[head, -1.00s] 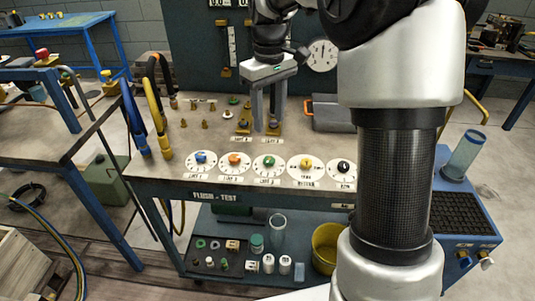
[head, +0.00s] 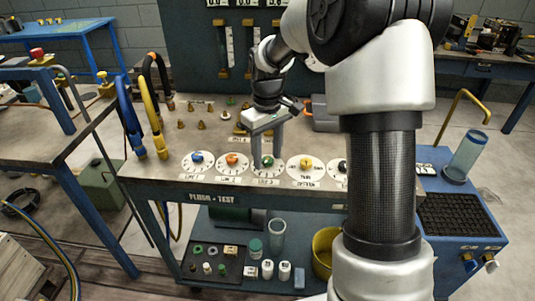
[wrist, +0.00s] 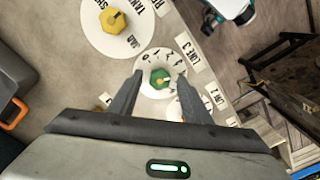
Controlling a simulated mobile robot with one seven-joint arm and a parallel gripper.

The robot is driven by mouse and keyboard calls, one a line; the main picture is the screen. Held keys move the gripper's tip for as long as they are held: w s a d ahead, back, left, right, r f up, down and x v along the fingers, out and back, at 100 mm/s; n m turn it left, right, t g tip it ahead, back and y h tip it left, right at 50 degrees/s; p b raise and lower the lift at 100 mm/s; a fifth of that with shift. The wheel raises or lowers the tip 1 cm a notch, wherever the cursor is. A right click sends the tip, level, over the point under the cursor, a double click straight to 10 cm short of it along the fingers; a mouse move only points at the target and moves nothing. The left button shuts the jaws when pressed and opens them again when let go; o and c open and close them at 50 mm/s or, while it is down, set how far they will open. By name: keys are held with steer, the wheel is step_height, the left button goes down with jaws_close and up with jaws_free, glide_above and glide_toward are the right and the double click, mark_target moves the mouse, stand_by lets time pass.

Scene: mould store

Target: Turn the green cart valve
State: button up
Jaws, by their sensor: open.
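The green cart valve (head: 267,161) is a small green knob on a white numbered dial on the cart top, the third in a row of dials. It also shows in the wrist view (wrist: 160,79), beside a label reading LINE 3. My gripper (head: 267,164) points down over this dial with its fingers apart. In the wrist view my gripper (wrist: 160,92) has one fingertip on each side of the green knob, with nothing held. Whether the fingers touch the knob cannot be told.
A blue knob (head: 197,157) and an orange knob (head: 232,159) lie left of the green one. A yellow knob (head: 306,162) and a black knob are to its right. Small brass fittings (head: 201,125) stand behind. Hoses (head: 155,115) arch at the left edge.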

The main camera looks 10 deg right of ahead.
mark_target(268, 159)
steer(key=c, duration=1)
steer(key=shift+r, duration=0.1)
steer(key=shift+c, duration=0.2)
steer(key=shift+m+p, duration=0.4)
steer(key=shift+m, duration=0.4)
steer(key=o, duration=1)
steer(key=shift+o, duration=0.2)
step_height(268, 159, up, 17)
steer(key=p, duration=0.4)
steer(key=shift+r, duration=0.1)
